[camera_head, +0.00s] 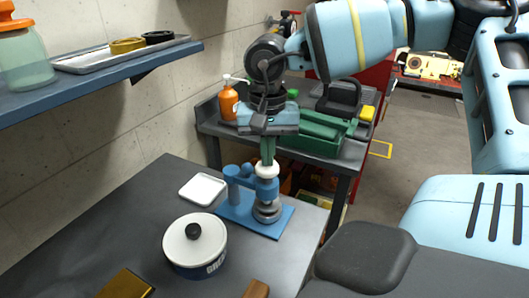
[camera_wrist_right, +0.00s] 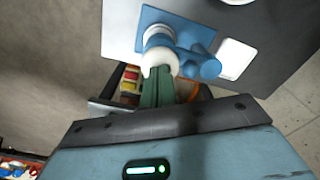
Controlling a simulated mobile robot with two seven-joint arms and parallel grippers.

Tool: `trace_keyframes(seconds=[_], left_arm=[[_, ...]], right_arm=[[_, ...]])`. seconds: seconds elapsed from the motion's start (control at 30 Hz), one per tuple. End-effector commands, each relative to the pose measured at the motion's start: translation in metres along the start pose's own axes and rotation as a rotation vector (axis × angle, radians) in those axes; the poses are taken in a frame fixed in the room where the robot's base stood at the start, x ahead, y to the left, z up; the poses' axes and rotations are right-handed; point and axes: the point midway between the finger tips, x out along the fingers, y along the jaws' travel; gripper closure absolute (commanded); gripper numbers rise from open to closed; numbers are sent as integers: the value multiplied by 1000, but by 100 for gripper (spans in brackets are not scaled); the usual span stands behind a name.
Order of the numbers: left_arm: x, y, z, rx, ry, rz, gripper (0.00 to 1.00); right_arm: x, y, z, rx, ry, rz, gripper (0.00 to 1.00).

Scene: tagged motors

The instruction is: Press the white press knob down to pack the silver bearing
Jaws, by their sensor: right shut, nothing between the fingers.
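The blue press (camera_head: 232,187) stands on its blue base plate on the dark table. Its white press knob (camera_head: 266,171) is at the top of the press column, above the silver bearing (camera_head: 267,211), which sits low in the press, partly covered by the blue head. My right gripper (camera_head: 268,156) is shut and empty, pointing down with its green fingertips right at the top of the knob. The wrist view shows the fingers (camera_wrist_right: 156,80) meeting the white knob (camera_wrist_right: 160,60); I cannot tell whether they touch. My left gripper is not in view.
A white lidded pot (camera_head: 184,246) stands in front of the press, and a small white tray (camera_head: 203,189) lies left of it. A wall shelf (camera_head: 120,72) is at the upper left. A workbench (camera_head: 349,153) with an orange bottle (camera_head: 228,101) stands behind.

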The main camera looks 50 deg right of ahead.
Motion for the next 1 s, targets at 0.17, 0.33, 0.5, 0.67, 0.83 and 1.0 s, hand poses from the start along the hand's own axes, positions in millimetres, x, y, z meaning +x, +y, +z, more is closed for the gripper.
trace_keyframes(seconds=[0.17, 0.33, 0.5, 0.67, 0.83, 1.0], left_arm=[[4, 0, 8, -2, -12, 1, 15], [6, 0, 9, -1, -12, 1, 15], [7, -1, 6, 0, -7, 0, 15], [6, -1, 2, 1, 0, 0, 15], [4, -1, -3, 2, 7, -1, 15], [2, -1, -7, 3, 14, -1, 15]], right_arm=[[10, 0, 0, 0, -2, 2, 100], [12, 0, 0, 1, -2, 1, 100], [12, 0, 0, 1, -3, 2, 100], [6, 0, 0, 1, -2, 1, 100], [-6, 0, 0, 2, -1, 1, 100], [-16, 0, 0, 2, 0, 0, 100]])
